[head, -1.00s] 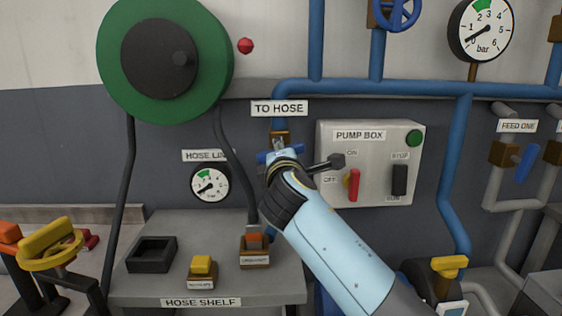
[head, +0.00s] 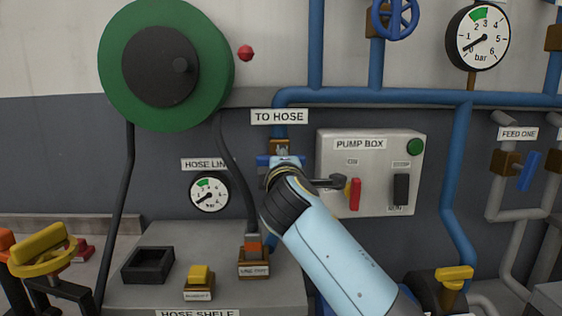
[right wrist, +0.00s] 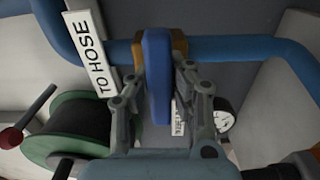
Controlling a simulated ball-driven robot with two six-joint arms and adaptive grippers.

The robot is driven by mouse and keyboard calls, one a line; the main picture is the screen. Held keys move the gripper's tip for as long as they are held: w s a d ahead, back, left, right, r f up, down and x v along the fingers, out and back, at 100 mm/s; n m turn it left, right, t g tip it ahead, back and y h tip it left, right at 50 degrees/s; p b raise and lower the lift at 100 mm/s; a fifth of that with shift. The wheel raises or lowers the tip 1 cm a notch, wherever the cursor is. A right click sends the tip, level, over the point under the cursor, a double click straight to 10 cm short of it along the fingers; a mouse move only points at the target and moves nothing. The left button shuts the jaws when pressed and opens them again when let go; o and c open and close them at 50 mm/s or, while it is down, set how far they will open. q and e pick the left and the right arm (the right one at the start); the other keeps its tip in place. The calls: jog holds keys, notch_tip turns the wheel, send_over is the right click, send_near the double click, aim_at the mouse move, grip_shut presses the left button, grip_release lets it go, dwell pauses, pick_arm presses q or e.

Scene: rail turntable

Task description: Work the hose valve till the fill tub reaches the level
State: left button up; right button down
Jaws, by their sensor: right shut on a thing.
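My right gripper (head: 281,168) is shut on the blue hose valve handle (head: 263,160), under the TO HOSE sign (head: 279,117). In the right wrist view the blue handle (right wrist: 158,75) stands between the two fingers of the gripper (right wrist: 160,105), in front of a brass body (right wrist: 180,45). In the head view the handle lies about level across the pipe, partly hidden by my wrist. The hose line gauge (head: 209,193) has its needle low on the left side. I cannot make out a fill tub or its level. My left gripper is not in view.
The pump box (head: 370,150) with a red switch (head: 355,194) is close right of my wrist. The green hose reel (head: 116,65) hangs upper left.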

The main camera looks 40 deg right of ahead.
jog(key=c, duration=1.2)
grip_release()
jog(key=shift+o, duration=0.2)
jog(key=v, duration=0.7)
jog(key=shift+s, duration=0.3)
jog(key=shift+a, duration=0.15)
